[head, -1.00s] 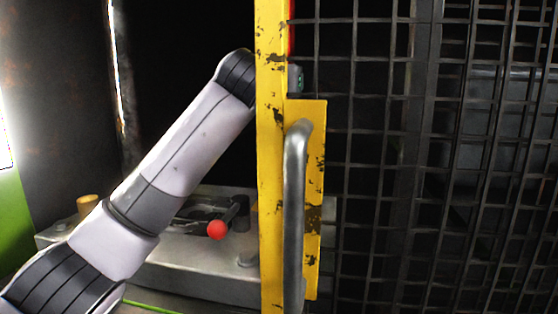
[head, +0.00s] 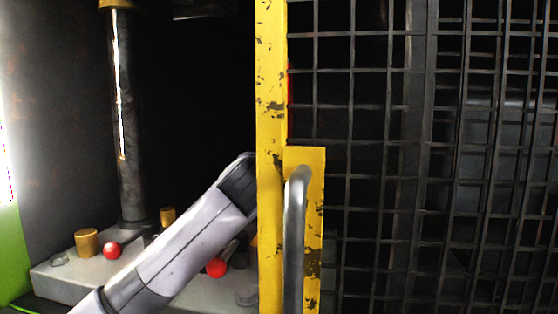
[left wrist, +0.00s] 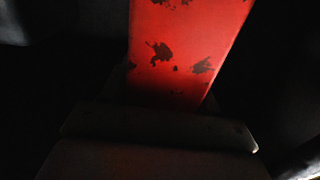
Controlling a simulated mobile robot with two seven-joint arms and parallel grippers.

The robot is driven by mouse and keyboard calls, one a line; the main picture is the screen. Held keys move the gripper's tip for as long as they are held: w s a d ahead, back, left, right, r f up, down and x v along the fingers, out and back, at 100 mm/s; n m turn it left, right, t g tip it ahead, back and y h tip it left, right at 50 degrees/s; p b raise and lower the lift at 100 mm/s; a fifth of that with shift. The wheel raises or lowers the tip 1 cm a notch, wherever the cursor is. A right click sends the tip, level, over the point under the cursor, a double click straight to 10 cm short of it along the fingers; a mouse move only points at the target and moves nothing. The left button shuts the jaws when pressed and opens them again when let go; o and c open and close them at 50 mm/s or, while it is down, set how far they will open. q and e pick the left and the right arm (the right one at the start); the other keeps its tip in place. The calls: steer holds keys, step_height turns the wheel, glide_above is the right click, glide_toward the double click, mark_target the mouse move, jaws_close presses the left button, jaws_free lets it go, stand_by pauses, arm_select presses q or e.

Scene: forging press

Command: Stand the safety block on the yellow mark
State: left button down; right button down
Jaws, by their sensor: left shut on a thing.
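The safety block (left wrist: 185,50), red with dark worn patches, fills the upper middle of the left wrist view. My left gripper (left wrist: 160,125) shows as dark shapes below it, shut on the block; the fingertips are hard to make out in the dark. In the head view my left arm reaches in from the lower left, and its far end and gripper are hidden behind the yellow gate post. A thin red strip (head: 290,86) shows at the post's right edge; I cannot tell whether it is the block. The yellow mark is not visible. My right gripper is not in view.
A yellow post (head: 271,120) with a metal handle (head: 296,230) and dark mesh (head: 370,150) stand close in front. Behind on the left are a grey bed (head: 75,280), a dark column (head: 130,150), brass cylinders (head: 87,242) and red knobs (head: 112,250). The press interior is dark.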

arm_select(q)
steer(key=shift+c, duration=2)
jaws_free()
steer(key=shift+f, duration=0.15)
steer(key=shift+o, duration=0.6)
steer(key=s+a+b, duration=0.2)
steer(key=s+b, duration=0.2)
steer(key=s, duration=0.8)
steer(key=shift+a+r, duration=0.2)
